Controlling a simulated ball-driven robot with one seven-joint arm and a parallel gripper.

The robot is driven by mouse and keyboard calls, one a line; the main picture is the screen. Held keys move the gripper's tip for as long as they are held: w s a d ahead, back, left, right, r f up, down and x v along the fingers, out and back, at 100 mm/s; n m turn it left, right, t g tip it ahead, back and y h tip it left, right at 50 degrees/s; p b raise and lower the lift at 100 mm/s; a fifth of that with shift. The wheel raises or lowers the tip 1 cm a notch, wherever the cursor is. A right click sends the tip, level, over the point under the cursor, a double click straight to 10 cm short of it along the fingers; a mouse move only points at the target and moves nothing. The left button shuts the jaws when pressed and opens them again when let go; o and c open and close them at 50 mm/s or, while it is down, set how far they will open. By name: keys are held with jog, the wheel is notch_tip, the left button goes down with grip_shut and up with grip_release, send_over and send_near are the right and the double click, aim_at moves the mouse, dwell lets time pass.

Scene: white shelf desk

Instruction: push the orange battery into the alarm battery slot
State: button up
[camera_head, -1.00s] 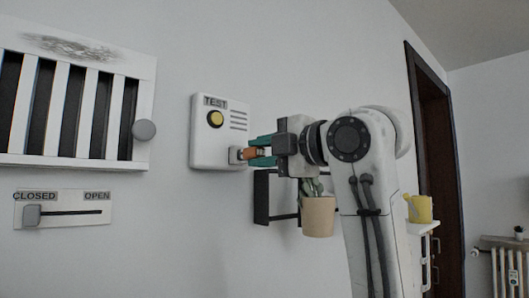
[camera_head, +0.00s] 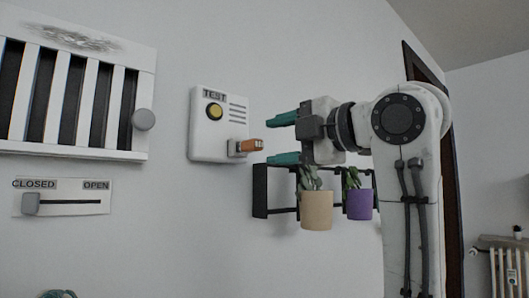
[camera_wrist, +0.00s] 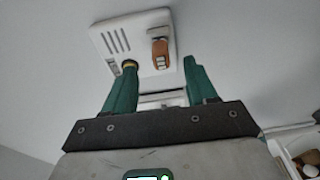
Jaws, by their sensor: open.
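The orange battery (camera_head: 250,146) sticks out sideways from the grey slot (camera_head: 236,148) at the lower right of the white alarm box (camera_head: 205,140) on the wall. Part of it shows outside the slot; how deep it sits is hidden. It also shows in the wrist view (camera_wrist: 160,50). My gripper (camera_head: 283,139) is open and empty, to the right of the battery and apart from it. In the wrist view its two green fingers (camera_wrist: 158,75) stand to either side of the battery's line.
A black wall rack (camera_head: 260,190) holds a beige plant pot (camera_head: 316,210) and a purple pot (camera_head: 359,204) below my gripper. A slatted vent with a round knob (camera_head: 143,119) and a CLOSED/OPEN slider (camera_head: 70,203) are at left. A yellow button (camera_head: 215,111) is on the alarm.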

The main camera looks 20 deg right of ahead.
jog(key=b+v, duration=0.1)
jog(key=v, duration=0.5)
jog(key=shift+c, duration=0.3)
jog(key=shift+m+b, duration=0.3)
jog(key=shift+b, duration=0.05)
jog(key=shift+c, duration=1.4)
jog(key=shift+w+f+m, duration=0.1)
jog(key=shift+m, duration=0.4)
jog(key=shift+c, duration=0.9)
jog(key=m, duration=0.1)
jog(key=m+b, duration=0.1)
jog(key=m, duration=0.2)
jog(key=shift+a+m+h, duration=0.25)
jog(key=shift+m+h, duration=0.05)
jog(key=shift+m, duration=0.1)
jog(key=c, duration=0.4)
jog(key=shift+w+a+m+b, duration=0.1)
jog(key=shift+m+b, duration=0.3)
jog(key=shift+m, duration=0.4)
grip_shut()
jog(key=shift+w+a+f+m+t+h+b, duration=0.15)
jog(key=shift+w+a+m+h+b, duration=0.55)
jog(key=shift+m, duration=2.45)
jog(key=shift+w+a+r+m+t+y+p, duration=0.1)
jog(key=shift+w+a+m+t+y, duration=0.2)
jog(key=shift+w+m, duration=2)
jog(key=shift+w+a+f+m+t+h+b, duration=0.1)
jog(key=shift+a+m+h+b, duration=0.35)
jog(key=shift+m, duration=3.6)
